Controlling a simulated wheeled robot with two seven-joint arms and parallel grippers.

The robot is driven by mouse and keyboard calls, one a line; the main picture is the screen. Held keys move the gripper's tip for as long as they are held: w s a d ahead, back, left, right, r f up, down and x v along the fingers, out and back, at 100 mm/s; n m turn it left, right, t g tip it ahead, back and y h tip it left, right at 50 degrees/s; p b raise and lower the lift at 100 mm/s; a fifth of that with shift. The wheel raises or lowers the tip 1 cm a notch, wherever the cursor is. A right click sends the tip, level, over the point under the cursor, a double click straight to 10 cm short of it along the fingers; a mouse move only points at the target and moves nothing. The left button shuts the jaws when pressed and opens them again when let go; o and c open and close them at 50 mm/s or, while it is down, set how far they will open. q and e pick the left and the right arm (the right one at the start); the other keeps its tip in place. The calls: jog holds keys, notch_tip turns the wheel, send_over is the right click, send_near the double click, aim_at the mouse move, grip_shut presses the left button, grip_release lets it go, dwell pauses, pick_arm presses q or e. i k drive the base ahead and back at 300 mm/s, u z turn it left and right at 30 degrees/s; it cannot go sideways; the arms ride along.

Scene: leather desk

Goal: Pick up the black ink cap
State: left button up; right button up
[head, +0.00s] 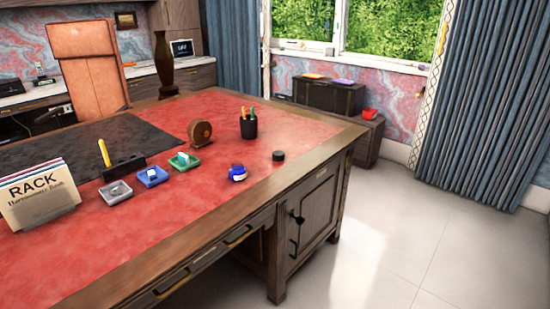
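A small round black cap (278,156) lies flat on the red leather top of the desk (230,210), near its right wooden edge. Nothing covers it in the head view. A small blue object with a white patch (237,173), perhaps an ink bottle, stands to its left and nearer the front edge. Neither of my grippers is in the head view.
A black pen cup (249,128) stands behind the cap. A round wooden piece (200,133), small green (184,161), blue (152,176) and grey trays (115,193), and a RACK card holder (40,193) stand leftward. The leather around the cap is clear.

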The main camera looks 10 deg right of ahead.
aim_at(278, 156)
jog(key=z, duration=1.55)
jog(key=i, duration=2.3)
jog(key=u, duration=3.3)
